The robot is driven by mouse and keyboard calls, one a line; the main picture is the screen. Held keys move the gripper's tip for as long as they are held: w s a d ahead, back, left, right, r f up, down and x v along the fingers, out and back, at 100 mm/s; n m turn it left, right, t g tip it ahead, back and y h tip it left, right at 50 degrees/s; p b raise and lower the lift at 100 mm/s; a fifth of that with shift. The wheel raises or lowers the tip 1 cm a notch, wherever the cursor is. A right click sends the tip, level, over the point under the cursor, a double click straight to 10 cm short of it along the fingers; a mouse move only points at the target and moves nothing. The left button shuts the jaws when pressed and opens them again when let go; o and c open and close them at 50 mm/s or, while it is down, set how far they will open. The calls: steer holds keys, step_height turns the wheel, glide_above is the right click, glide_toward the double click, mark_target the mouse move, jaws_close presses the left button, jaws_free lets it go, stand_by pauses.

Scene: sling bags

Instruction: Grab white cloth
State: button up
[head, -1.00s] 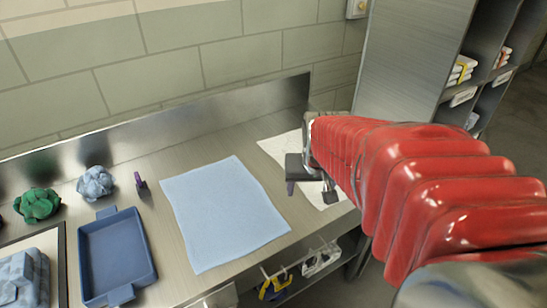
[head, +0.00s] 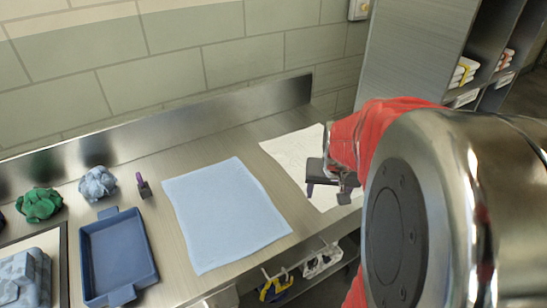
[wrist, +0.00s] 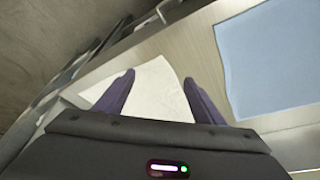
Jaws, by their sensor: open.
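The white cloth (head: 293,152) lies flat on the right part of the metal counter. My gripper (head: 328,193) is over its right part and hides some of it in the head view. In the wrist view the white cloth (wrist: 150,88) shows between and beyond the two dark purple fingers of my gripper (wrist: 158,88). The fingers are spread wide with nothing between them. I cannot tell how high they are above the cloth.
A light blue cloth (head: 225,213) lies flat left of the white one. A blue tray (head: 118,255), a crumpled blue cloth (head: 97,184), a green cloth (head: 39,204) and a small dark purple item (head: 143,187) stand farther left. A grey shelf unit (head: 410,50) rises behind at right.

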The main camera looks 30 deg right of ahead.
steer(key=shift+x, duration=4.15)
steer(key=c, duration=1.5)
steer(key=shift+r, duration=0.45)
jaws_close()
step_height(320, 180, up, 11)
steer(key=shift+r, duration=0.1)
step_height(320, 180, up, 9)
glide_above(322, 207)
steer(key=s, duration=0.1)
steer(key=shift+a, duration=0.4)
step_height(322, 207, up, 9)
